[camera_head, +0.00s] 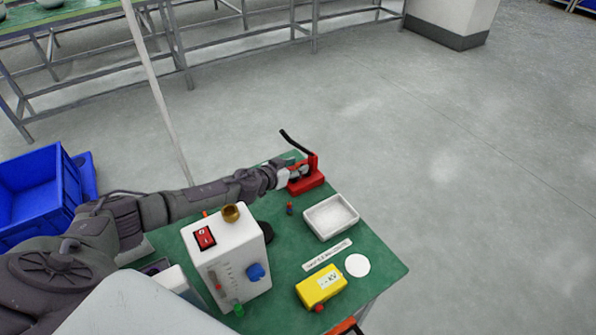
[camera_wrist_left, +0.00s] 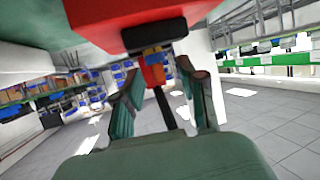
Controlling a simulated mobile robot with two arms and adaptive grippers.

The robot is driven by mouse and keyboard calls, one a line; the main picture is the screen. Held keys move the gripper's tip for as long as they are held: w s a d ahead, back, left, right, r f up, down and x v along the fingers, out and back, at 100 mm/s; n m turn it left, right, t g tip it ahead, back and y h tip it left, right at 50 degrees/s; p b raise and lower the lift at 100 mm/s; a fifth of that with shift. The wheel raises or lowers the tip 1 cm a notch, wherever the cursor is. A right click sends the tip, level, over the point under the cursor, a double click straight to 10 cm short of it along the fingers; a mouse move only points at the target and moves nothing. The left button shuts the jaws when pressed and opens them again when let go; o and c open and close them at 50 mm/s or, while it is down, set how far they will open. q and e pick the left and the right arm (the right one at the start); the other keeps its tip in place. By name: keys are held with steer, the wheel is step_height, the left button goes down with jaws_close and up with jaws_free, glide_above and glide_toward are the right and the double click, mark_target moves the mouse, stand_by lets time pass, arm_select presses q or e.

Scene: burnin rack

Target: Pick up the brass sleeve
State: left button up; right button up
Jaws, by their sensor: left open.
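My left gripper (camera_head: 297,173) is beyond the box at the table's far edge, beside a red device (camera_head: 308,181) with a black lever (camera_head: 295,142). My right gripper is not in view.
On the green table (camera_head: 385,268) are a white tray (camera_head: 331,217), a yellow box (camera_head: 321,288), a white disc (camera_head: 357,265) and a labelled strip (camera_head: 327,255). The white box has a red switch (camera_head: 204,237) and blue knob (camera_head: 256,271). A blue crate (camera_head: 40,185) is at left.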

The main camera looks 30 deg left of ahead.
arm_select(q)
steer(key=shift+c, duration=0.2)
jaws_close()
